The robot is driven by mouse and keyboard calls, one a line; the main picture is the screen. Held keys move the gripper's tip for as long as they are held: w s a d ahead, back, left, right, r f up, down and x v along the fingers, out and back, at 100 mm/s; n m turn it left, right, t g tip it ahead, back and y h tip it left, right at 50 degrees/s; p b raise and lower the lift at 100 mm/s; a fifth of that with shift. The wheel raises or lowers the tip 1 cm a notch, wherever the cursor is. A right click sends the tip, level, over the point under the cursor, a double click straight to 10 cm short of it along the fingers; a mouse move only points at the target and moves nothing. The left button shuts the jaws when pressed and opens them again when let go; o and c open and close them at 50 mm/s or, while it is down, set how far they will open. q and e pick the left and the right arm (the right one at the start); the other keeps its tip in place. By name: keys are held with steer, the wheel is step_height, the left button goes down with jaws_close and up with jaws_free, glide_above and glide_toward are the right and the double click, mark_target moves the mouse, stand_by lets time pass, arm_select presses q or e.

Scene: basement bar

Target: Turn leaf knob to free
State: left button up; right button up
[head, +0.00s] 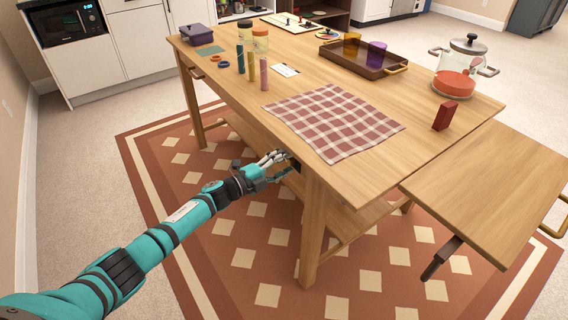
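The wooden table (225,98) has a leaf (500,185) at its right end, sitting a little lower than the top, with a dark bracket (440,260) under it. My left gripper (285,164) is at the table's front side, just under the top's edge and beside the near leg. Its fingers look apart, with a small dark part (295,163) at their tips, which may be the leaf knob. The fingers and table edge mostly hide it, so its setting and any grip on it cannot be told. My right gripper is not in view.
On the table are a checked cloth (332,122), a dark tray (364,62) with two cups, a glass pot (459,68), a red block (445,115) and several jars and cylinders at the left. A lower shelf (345,215) is under the top. Rug floor in front is clear.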

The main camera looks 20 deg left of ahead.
arm_select(q)
steer(key=shift+o, duration=0.6)
